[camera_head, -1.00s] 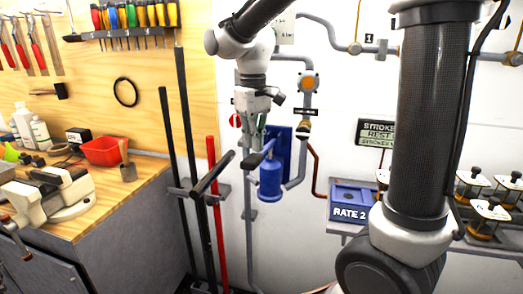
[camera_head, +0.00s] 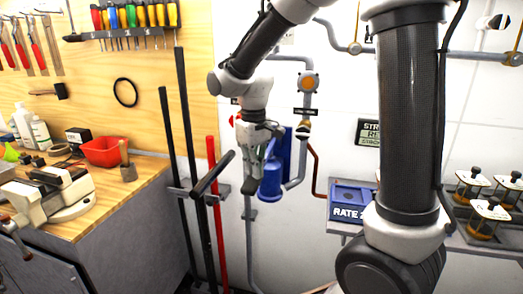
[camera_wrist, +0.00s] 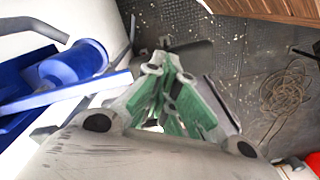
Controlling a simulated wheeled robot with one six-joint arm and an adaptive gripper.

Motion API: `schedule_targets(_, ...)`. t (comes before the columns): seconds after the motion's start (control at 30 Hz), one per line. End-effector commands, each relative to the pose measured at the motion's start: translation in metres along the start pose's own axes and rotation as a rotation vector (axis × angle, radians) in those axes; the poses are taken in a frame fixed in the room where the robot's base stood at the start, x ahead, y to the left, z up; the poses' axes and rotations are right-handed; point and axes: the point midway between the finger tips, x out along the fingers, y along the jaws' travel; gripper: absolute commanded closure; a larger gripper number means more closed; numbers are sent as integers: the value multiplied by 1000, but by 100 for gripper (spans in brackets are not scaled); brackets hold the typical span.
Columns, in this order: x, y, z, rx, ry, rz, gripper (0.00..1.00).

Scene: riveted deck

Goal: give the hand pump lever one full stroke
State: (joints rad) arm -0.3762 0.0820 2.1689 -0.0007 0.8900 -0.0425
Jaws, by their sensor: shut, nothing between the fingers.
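The hand pump has a blue cylinder (camera_head: 271,181) and a blue backplate on the white wall. In the wrist view the blue cylinder (camera_wrist: 75,62) is at the left. The pump lever shows as a blue bar (camera_wrist: 70,95) in the wrist view, running toward my fingers. The fingers hide part of the lever.
Upright black bars and a red bar (camera_head: 215,215) stand in a rack left of the pump. A workbench with a vise (camera_head: 60,200) is further left. A shelf with a blue box (camera_head: 351,199) and several jars is at the right. The wall carries pipes and a sign (camera_head: 370,132).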

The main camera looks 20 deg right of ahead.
Motion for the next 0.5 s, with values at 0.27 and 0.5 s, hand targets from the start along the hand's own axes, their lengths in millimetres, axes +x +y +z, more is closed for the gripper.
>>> schedule_targets(0.27,26,0,1,0,-4,-1,100)
schedule_targets(0.5,35,0,0,0,-2,-1,100)
